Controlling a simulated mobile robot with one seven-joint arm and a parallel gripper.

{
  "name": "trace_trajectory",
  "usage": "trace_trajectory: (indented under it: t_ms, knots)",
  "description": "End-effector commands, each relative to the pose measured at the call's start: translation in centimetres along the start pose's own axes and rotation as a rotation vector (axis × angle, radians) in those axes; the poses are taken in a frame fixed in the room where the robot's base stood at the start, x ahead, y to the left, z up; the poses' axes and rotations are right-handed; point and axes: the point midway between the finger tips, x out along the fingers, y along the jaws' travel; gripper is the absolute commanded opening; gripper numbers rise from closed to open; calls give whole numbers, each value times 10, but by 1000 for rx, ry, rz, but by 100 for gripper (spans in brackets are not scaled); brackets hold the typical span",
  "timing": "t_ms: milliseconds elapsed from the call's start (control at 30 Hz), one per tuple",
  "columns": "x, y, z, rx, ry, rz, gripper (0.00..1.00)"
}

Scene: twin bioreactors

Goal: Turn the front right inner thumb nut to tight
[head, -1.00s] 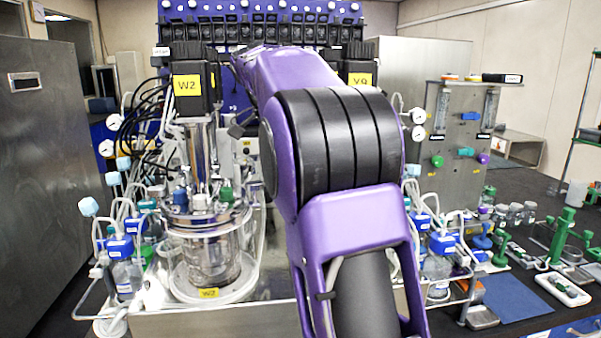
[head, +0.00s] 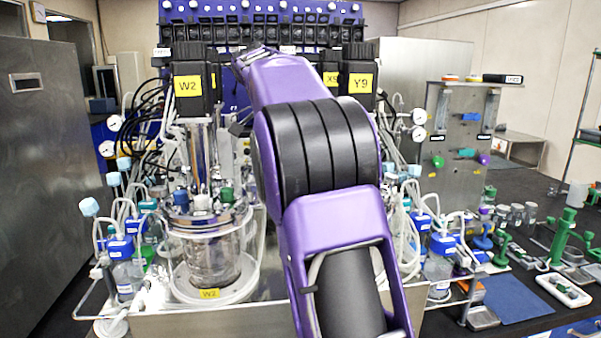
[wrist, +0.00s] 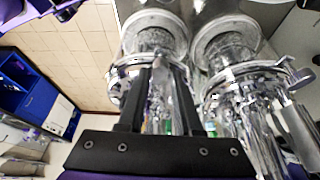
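The thumb nuts cannot be made out singly in either view. In the head view the left bioreactor vessel (head: 212,255), labelled W2, stands in plain sight, with a metal head plate (head: 205,218) carrying colored caps. The second bioreactor, under the Y9 motor block (head: 358,82), is mostly hidden behind my purple arm. In the wrist view two shiny steel-and-glass vessels show, one behind my fingers (wrist: 152,30) and one to the right (wrist: 228,45). My gripper (wrist: 160,68) has its black fingers apart with nothing seen held; whether it touches the near vessel is unclear.
Bottles with blue caps and tubing (head: 440,262) crowd the right side, and similar ones (head: 122,265) the left. A steel panel with flow meters (head: 462,135) stands at right. A metal rod-like fitting (wrist: 300,135) juts beside the right vessel in the wrist view.

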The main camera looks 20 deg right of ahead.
Motion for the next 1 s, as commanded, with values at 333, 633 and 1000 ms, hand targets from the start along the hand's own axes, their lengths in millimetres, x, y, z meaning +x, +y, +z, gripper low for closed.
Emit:
trace_trajectory:
  t_ms: [333,633,1000]
  knots:
    - [0,0,0,-1,1,2,55]
    - [0,1,0,-16,0,-5,55]
    - [1,5,-2,-389,0,-160,55]
